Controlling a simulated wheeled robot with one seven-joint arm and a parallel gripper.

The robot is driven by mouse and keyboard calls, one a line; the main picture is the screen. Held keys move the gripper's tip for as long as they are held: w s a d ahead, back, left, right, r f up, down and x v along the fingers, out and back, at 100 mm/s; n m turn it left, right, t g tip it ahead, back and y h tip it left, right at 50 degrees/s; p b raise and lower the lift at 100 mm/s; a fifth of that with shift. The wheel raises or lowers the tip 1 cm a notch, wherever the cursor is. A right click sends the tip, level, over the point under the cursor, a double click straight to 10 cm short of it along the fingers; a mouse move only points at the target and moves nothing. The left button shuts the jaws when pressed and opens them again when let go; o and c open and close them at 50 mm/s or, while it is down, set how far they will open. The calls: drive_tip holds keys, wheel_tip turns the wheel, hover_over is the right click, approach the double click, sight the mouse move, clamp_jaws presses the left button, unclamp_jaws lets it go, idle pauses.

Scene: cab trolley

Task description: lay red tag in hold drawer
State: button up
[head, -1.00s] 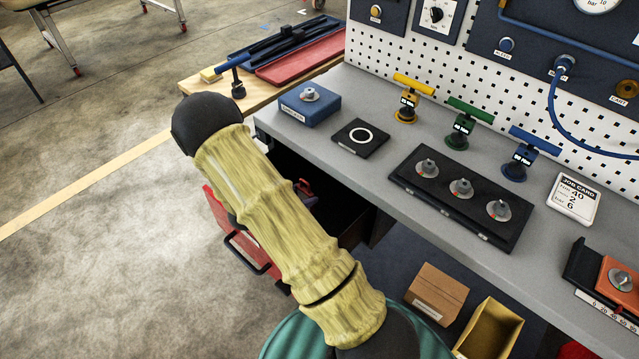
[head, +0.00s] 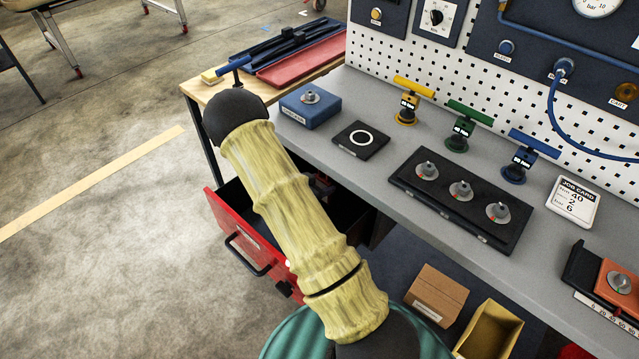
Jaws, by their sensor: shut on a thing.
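The hold drawer (head: 226,216) stands pulled open under the bench, with a red front and a black handle. Its dark inside shows to the right of my arm. My arm, in a yellowish sleeve, crosses in front of the drawer and covers much of it. Only a small dark part of my gripper (head: 321,186) shows past the arm's right edge, over the drawer opening. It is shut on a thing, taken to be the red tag. The tag itself is hidden behind the arm, and its height above the drawer floor cannot be told.
The grey bench top (head: 395,200) carries a blue box (head: 308,112), a black ring plate (head: 361,140), a black tray (head: 462,197) with knobs and T-handled valves. A cardboard box (head: 437,295) and an open yellow bin (head: 490,330) stand below.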

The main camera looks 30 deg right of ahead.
drive_tip(key=shift+d+f+b, duration=0.1)
drive_tip(key=shift+f+b, duration=0.25)
drive_tip(key=shift+f, duration=0.2)
drive_tip(key=o, duration=1)
drive_tip(key=shift+a+r+p, duration=0.2)
drive_tip(key=shift+r+p, duration=0.25)
drive_tip(key=shift+r, duration=0.35)
drive_tip(key=v, duration=0.7)
drive_tip(key=shift+f, duration=0.1)
drive_tip(key=shift+a, duration=0.1)
drive_tip(key=shift+s, duration=0.15)
